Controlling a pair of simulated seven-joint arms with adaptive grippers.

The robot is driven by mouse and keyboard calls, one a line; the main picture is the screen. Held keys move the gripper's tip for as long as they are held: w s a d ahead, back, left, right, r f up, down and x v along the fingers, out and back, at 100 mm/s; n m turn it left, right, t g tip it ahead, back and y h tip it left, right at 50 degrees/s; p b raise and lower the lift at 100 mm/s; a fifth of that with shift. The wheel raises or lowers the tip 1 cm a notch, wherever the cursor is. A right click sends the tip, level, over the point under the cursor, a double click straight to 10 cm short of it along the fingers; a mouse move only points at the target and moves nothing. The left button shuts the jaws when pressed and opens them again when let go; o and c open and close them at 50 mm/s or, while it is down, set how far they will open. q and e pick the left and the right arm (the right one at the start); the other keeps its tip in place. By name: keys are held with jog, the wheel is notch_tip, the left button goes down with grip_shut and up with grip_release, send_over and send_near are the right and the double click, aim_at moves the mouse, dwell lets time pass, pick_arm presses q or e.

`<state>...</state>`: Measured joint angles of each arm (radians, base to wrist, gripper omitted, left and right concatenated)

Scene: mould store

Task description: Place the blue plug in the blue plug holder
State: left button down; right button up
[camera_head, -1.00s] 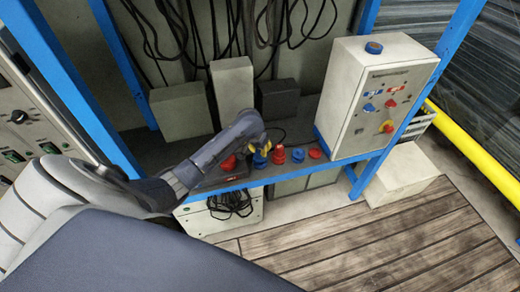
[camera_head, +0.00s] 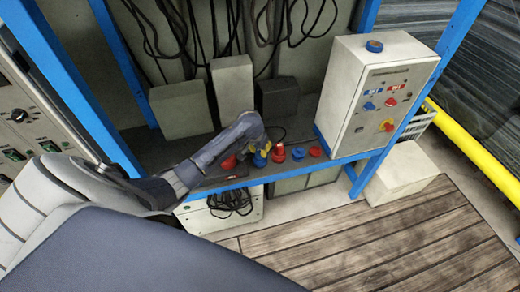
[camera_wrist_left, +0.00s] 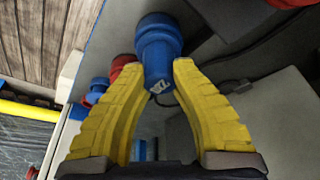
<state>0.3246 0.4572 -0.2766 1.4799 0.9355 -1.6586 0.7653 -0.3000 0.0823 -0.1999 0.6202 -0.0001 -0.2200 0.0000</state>
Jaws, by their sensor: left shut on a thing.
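The blue plug (camera_head: 260,159) stands on the shelf area in the head view, below my left gripper (camera_head: 263,147). In the left wrist view the blue plug (camera_wrist_left: 158,48) is between the yellow fingertips of my left gripper (camera_wrist_left: 170,80), which are shut on its near end. Whether it is lifted cannot be told. Another blue piece (camera_head: 298,152) stands to the right in the row; it also shows in the left wrist view (camera_wrist_left: 98,87). I cannot tell for sure which piece is the blue plug holder. My right gripper is not in view.
Red pieces stand close by: one left of the blue plug (camera_head: 229,163), one just right (camera_head: 278,153), one at the row's right end (camera_head: 315,151). A control box (camera_head: 375,95) rises at the right. Grey boxes (camera_head: 180,110) and hanging cables (camera_head: 225,25) are behind.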

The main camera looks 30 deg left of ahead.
pick_arm(q)
jog(key=c, duration=0.6)
grip_release()
jog(key=shift+r, duration=0.1)
jog(key=shift+r, duration=3.65)
